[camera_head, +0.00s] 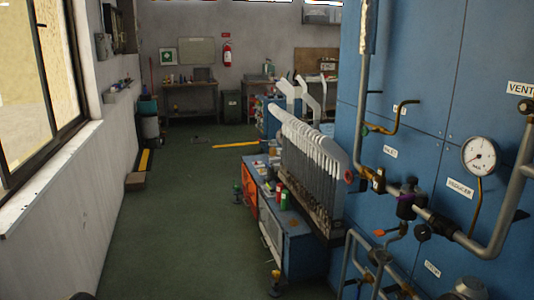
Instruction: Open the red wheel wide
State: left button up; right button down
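A small round red wheel (349,176) shows near the middle right, edged against the blue cabinet, beside the near end of the row of pale sock boards. It is small and seen at an angle, so I cannot tell how far it is turned. A small orange-red handle (379,233) sits lower on the pipework. Neither of my grippers shows in the head view.
Grey pipes (362,110) with a pressure gauge (479,155) and a purple valve part (405,207) run along the blue cabinet (405,65) at right. Sock boards (305,150) stand above a blue bench (300,240).

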aim_at(349, 176)
jog(key=i+z, duration=0.1)
jog(key=z, duration=0.6)
jog(key=i+j+z, duration=0.5)
jog(key=z, duration=0.15)
jog(key=i+j+z, duration=0.15)
jog(key=j+z, duration=0.15)
jog(key=j, duration=0.2)
jog(key=i+j, duration=0.15)
jog(key=j, duration=0.2)
jog(key=i+j, duration=0.1)
jog(key=j, duration=0.25)
jog(key=i+j, duration=0.15)
jog(key=j, duration=0.2)
jog(key=l+z, duration=0.05)
